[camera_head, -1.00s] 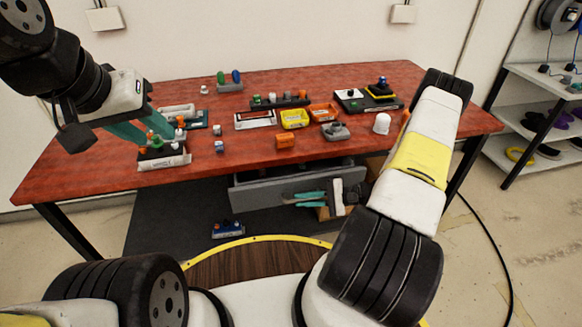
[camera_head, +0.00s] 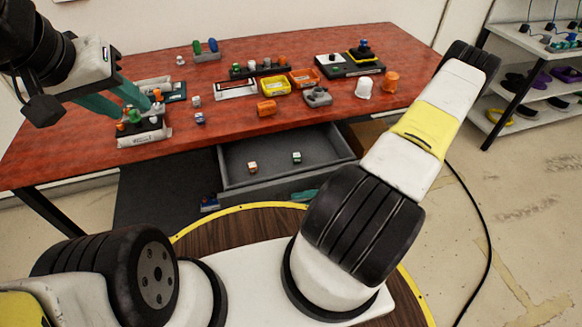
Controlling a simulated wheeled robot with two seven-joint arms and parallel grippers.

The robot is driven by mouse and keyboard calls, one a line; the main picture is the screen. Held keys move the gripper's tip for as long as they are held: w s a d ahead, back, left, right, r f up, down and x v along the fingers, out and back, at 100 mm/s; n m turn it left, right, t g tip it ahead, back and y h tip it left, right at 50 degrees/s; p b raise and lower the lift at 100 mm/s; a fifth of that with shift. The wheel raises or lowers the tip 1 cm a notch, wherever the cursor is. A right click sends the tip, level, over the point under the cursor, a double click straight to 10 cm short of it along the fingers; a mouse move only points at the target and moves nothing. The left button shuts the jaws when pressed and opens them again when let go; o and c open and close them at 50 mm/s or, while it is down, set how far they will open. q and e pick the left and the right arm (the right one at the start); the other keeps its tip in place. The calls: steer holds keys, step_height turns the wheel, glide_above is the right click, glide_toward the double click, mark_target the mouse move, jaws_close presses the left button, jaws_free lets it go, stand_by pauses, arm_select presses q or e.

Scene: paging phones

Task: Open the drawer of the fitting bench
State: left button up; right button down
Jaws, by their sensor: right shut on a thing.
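The fitting bench (camera_head: 60,130) has a red top and a grey drawer (camera_head: 240,178) under its front edge. The drawer is pulled out, showing its inside with two small blocks, one orange and white (camera_head: 252,168) and one green and white (camera_head: 296,157). My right gripper (camera_head: 304,195) shows only as a bit of teal finger at the drawer's front, mostly hidden behind my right arm. It is shut at the drawer front; the handle itself is hidden. My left gripper (camera_head: 124,112) has its teal fingers apart, above the bench's left part near a small holder.
The small holder (camera_head: 145,136) with green and orange pieces stands at the bench's front left. A shelf (camera_head: 530,75) stands at right.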

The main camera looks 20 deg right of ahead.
steer(key=c, duration=1.7)
jaws_free()
steer(key=v, duration=0.8)
